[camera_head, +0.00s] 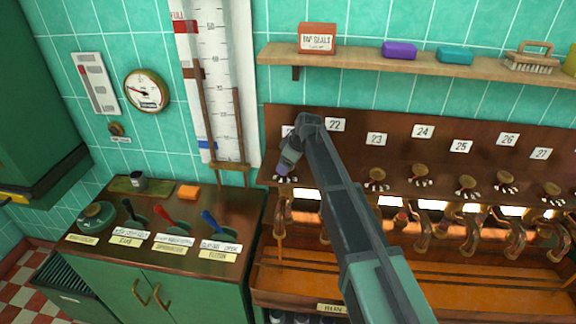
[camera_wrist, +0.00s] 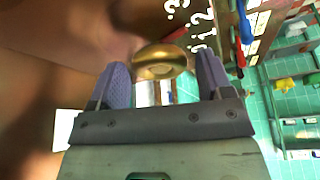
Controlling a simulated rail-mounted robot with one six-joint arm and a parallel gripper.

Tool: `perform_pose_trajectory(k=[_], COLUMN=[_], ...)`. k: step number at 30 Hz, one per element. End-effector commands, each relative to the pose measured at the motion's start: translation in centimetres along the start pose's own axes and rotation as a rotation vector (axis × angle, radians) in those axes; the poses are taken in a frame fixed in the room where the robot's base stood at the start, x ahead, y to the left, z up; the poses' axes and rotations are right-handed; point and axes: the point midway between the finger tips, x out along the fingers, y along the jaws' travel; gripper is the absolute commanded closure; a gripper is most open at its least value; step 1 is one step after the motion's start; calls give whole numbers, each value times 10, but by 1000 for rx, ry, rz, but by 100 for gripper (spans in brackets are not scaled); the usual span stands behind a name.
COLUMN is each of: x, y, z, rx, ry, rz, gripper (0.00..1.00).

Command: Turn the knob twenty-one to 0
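Knob twenty-one is the brass, rounded knob (camera_wrist: 160,62) in the middle of the wrist view. White scale marks (camera_wrist: 203,24) and a small red mark (camera_wrist: 178,34) show beside it, and I cannot read its setting surely. My gripper (camera_wrist: 164,78) has its two purple-grey fingers apart, one on each side of the knob. A narrow gap seems to show at the right finger; contact on the left is unclear. In the head view my gripper (camera_head: 283,170) is at the left end of the brown panel, where it hides the knob and part of its label.
More knobs, such as the one under label 23 (camera_head: 377,176), continue to the right on the panel (camera_head: 400,150), with copper taps below. A shelf (camera_head: 400,62) runs above. A green cabinet with levers (camera_head: 165,215) stands at the left.

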Motion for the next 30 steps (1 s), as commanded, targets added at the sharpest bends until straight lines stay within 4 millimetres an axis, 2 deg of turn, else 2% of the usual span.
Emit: perform_pose_trajectory(k=[1,6,8,20,30], x=[0,0,0,0,0], y=[0,0,0,-1,-3], z=[0,0,0,0,0], rx=[0,0,0,67,298], ry=[0,0,0,-1,0], rz=[0,0,0,27,123], gripper=[35,61,67,67,67])
